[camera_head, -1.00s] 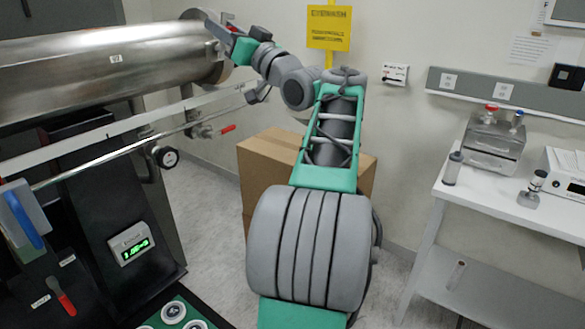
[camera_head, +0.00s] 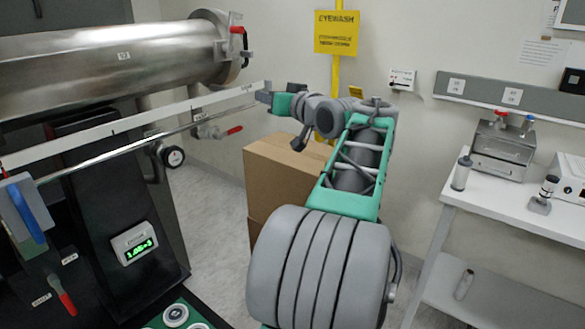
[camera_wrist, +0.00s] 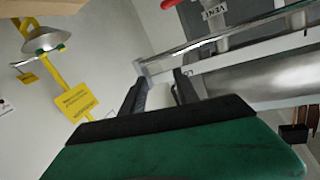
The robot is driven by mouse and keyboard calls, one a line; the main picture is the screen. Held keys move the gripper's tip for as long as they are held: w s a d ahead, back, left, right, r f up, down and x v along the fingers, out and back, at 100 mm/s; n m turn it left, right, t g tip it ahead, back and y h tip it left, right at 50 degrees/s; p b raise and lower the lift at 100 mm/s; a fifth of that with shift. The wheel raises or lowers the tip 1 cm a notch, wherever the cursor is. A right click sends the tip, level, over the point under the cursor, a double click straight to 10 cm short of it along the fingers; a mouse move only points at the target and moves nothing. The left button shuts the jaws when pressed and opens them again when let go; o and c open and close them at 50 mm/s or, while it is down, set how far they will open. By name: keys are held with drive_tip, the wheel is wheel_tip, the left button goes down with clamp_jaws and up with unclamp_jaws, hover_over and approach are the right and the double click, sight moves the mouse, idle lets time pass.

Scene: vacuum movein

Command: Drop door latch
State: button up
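The steel chamber (camera_head: 110,58) lies across the upper left of the head view. A red and dark latch (camera_head: 238,42) is at its right end, by the flange (camera_head: 207,50). My gripper (camera_head: 266,96) is below and to the right of the latch, clear of it, near the right end of a long white rail (camera_head: 130,122). In the wrist view my two dark fingers (camera_wrist: 160,88) stand apart, with a pale shape between them that I cannot identify. The rail's end shows just beyond the fingertips; I cannot tell whether they touch.
A thin metal rod (camera_head: 150,138) runs below the rail. A cardboard box (camera_head: 275,180) stands on the floor, a yellow eyewash sign (camera_head: 336,33) behind. A white bench (camera_head: 505,205) is at right.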

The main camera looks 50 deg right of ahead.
drive_tip(key=s+f+m+g, duration=0.1)
drive_tip(key=s+f+g, duration=0.1)
drive_tip(key=f, duration=0.7)
drive_tip(key=s+d+f+m+g, duration=0.1)
drive_tip(key=s+f+g, duration=0.2)
drive_tip(key=f, duration=0.6)
drive_tip(key=shift+s+d+f+m+g, duration=0.15)
drive_tip(key=shift+s+f+m+g, duration=0.2)
drive_tip(key=shift+g, duration=0.55)
drive_tip(key=shift+w+r, duration=0.1)
drive_tip(key=shift+r, duration=0.05)
drive_tip(key=shift+c, duration=0.4)
